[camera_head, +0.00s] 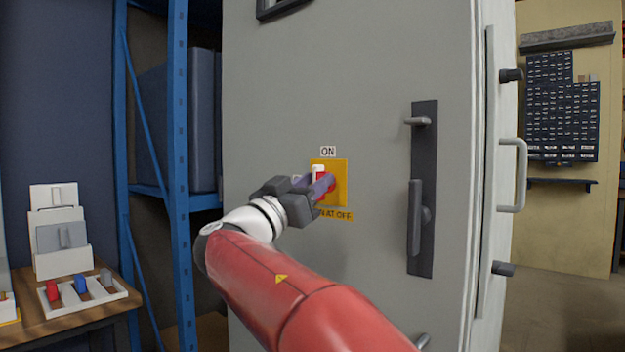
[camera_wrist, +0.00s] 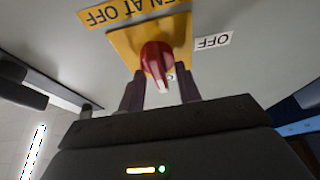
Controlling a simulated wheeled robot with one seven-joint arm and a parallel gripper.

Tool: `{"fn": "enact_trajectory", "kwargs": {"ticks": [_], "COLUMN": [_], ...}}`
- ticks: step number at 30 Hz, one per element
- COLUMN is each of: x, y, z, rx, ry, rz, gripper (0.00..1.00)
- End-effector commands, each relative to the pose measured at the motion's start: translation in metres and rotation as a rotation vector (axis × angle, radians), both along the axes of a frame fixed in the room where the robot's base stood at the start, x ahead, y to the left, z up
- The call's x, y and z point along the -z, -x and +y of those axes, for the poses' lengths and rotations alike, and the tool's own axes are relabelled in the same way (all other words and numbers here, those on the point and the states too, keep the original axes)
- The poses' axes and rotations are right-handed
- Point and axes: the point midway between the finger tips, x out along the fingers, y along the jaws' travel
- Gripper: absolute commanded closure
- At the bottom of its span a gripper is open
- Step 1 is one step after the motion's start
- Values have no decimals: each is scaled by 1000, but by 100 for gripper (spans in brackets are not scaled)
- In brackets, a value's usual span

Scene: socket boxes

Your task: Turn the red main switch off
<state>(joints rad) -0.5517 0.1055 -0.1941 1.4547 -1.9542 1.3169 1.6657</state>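The red main switch (camera_head: 320,176) is a red rotary handle with a white tip on a yellow plate (camera_head: 342,180) on the grey cabinet door. Its white tip points up toward the ON label (camera_head: 328,151). In the wrist view, which is turned nearly upside down, the red handle (camera_wrist: 157,62) shows with the OFF label (camera_wrist: 213,41) beside the plate. My gripper (camera_head: 322,186) is at the switch, its fingers (camera_wrist: 160,92) apart on either side of the handle, with gaps visible. Contact with the handle cannot be told. My fingers partly cover the switch in the head view.
The cabinet door has a dark latch handle (camera_head: 422,190) to the right. A blue rack (camera_head: 178,150) stands at the left. A wooden table (camera_head: 75,325) with a white tray (camera_head: 85,300) and coloured pieces is at the lower left.

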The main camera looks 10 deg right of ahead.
Motion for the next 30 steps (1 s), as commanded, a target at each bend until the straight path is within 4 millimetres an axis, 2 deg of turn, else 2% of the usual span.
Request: {"fn": "enact_trajectory", "kwargs": {"ticks": [6, 14, 23, 30], "x": [0, 0, 1, 4], "y": [0, 0, 0, 0], "z": [-1, -1, -1, -2], "rx": [0, 0, 0, 2], "ry": [0, 0, 7, 62], "rz": [1, 1, 12, 85], "gripper": [66, 99, 100, 100]}}
